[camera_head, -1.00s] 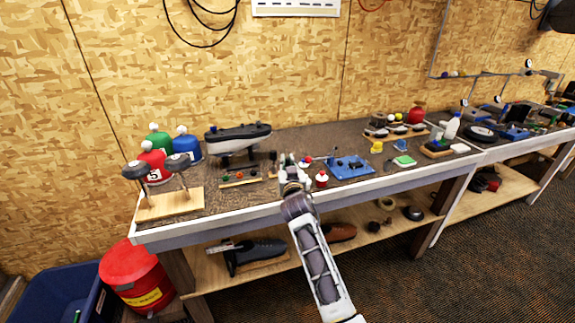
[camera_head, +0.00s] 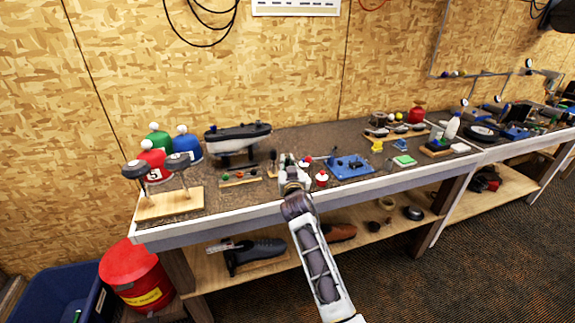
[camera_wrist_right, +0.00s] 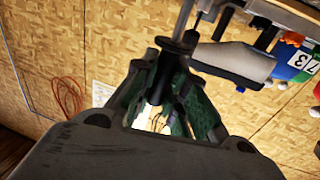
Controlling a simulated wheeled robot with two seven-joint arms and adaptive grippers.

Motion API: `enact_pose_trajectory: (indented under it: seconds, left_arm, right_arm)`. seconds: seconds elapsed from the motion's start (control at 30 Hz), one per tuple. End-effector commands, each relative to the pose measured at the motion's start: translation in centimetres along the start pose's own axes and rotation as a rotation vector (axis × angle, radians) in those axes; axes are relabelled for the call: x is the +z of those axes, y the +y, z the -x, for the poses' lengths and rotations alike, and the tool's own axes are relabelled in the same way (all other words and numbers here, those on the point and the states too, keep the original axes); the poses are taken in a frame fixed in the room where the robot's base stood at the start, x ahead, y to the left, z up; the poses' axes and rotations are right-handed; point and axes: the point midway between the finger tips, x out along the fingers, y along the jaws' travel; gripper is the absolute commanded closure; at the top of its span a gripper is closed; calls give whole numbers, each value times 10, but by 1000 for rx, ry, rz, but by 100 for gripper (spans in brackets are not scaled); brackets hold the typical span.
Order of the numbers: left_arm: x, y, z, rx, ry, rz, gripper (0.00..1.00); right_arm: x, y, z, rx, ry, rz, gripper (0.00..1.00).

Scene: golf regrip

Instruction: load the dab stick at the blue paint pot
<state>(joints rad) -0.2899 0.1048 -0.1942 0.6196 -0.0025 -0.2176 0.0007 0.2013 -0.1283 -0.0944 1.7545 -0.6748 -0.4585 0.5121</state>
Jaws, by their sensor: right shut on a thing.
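My right gripper (camera_head: 289,163) is over the front part of the bench, among small pots. In the right wrist view its fingers (camera_wrist_right: 172,75) are closed round a thin dark stick with a round collar (camera_wrist_right: 174,45), which I take for the dab stick. Its far end runs out of the top of that view. A small red and white pot (camera_head: 321,178) stands just right of the gripper. I cannot make out the blue paint pot for certain; the gripper covers part of this area. My left gripper is not in view.
The bench's white front edge (camera_head: 235,222) runs below.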

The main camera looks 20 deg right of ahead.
Motion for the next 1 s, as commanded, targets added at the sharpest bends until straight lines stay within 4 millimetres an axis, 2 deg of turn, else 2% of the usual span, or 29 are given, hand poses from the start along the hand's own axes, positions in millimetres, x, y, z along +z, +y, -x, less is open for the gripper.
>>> enact_pose_trajectory:
  seconds: [1.0]
  left_arm:
    - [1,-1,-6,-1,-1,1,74]
  right_arm:
    - [8,0,0,0,0,0,100]
